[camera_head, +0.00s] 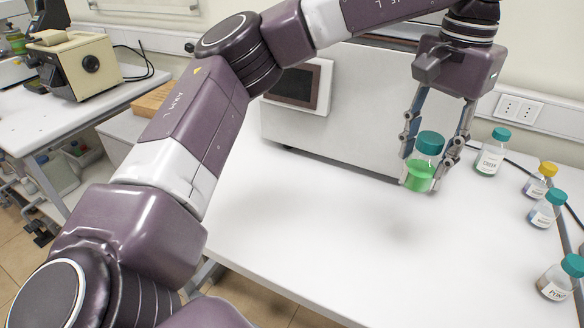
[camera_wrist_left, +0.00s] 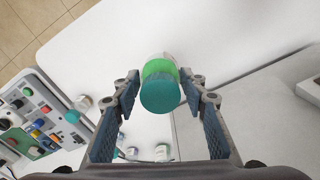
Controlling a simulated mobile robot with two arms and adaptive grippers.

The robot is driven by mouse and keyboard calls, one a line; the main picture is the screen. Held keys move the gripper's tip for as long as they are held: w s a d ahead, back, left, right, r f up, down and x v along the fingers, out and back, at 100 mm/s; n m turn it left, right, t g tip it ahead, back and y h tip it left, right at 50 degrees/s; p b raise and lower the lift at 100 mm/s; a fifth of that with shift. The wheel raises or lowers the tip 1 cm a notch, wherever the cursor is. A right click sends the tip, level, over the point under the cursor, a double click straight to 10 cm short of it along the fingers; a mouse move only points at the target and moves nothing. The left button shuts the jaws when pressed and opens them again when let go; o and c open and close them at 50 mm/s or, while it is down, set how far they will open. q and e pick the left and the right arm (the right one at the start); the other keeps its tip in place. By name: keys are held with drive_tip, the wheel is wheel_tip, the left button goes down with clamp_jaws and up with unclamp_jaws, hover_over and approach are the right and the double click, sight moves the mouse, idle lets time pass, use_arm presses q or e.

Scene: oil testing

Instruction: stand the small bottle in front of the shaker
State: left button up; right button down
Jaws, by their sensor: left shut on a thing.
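The small bottle (camera_head: 420,177) has a teal cap and green liquid, and it is upright. My left gripper (camera_head: 428,160) points down with its fingers on either side of the bottle, shut on it. The bottle appears held above the white table, with a soft shadow on the tabletop below. In the left wrist view the teal cap (camera_wrist_left: 160,96) sits between the finger pads. A large light grey machine (camera_head: 350,110) with a dark screen stands behind and left of the bottle; it may be the shaker. My right gripper is not in view.
Several capped bottles stand along the right side of the white table (camera_head: 300,230), including a teal-capped one (camera_head: 490,155) near the gripper and a yellow-capped one (camera_head: 540,180). A cream device (camera_head: 80,65) is on another table at left. The table's front middle is clear.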

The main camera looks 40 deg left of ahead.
sight(423, 177)
use_arm(q)
drive_tip(key=shift+w+d+r, duration=0.15)
drive_tip(key=shift+d+r, duration=0.1)
drive_tip(key=shift+d, duration=0.05)
drive_tip(key=shift+d+r+b, duration=0.15)
drive_tip(key=shift+r+b, duration=0.2)
drive_tip(key=shift+r, duration=0.1)
wheel_tip(423, 177, down, 6)
drive_tip(key=shift+f+b, duration=0.2)
drive_tip(key=shift+b, duration=0.3)
wheel_tip(423, 177, down, 13)
drive_tip(key=shift+f+p, duration=0.1)
drive_tip(key=shift+p, duration=0.6)
drive_tip(key=shift+f, duration=0.25)
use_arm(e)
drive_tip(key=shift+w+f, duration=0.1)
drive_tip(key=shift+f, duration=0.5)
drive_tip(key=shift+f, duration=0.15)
